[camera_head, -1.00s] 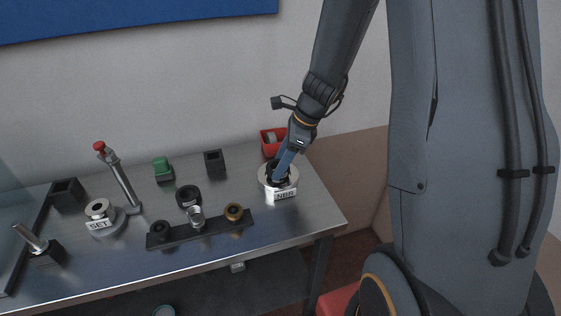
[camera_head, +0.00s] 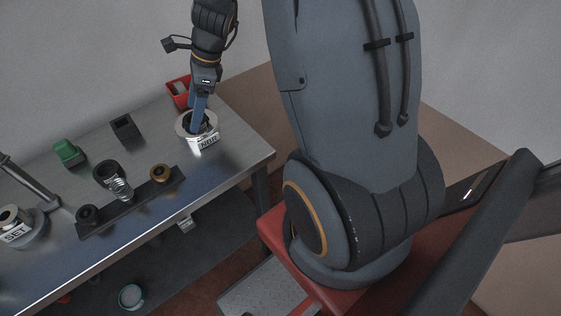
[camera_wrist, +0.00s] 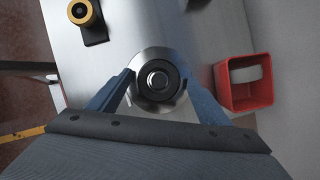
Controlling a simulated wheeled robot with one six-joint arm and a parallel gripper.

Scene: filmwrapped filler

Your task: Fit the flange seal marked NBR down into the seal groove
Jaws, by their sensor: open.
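A round silver part (camera_head: 181,126) with a white NBR label (camera_head: 208,142) stands near the right end of the metal bench. In the wrist view, a black ring (camera_wrist: 158,92) sits on this silver part (camera_wrist: 153,104), around a bright round centre. I cannot tell whether the ring is seated in a groove. My gripper (camera_wrist: 159,78) is open, with its blue fingers on either side of the ring; contact is unclear. In the head view, my gripper (camera_head: 198,122) points down at the NBR part, and its fingers hide part of the ring.
A red bin (camera_head: 179,93) with a pale item stands close behind the NBR part. A dark bar (camera_head: 135,205) carries several small fittings. A black block (camera_head: 124,129), a green part (camera_head: 68,152) and a SET-labelled round part (camera_head: 14,232) stand farther left. The bench's front right is bare.

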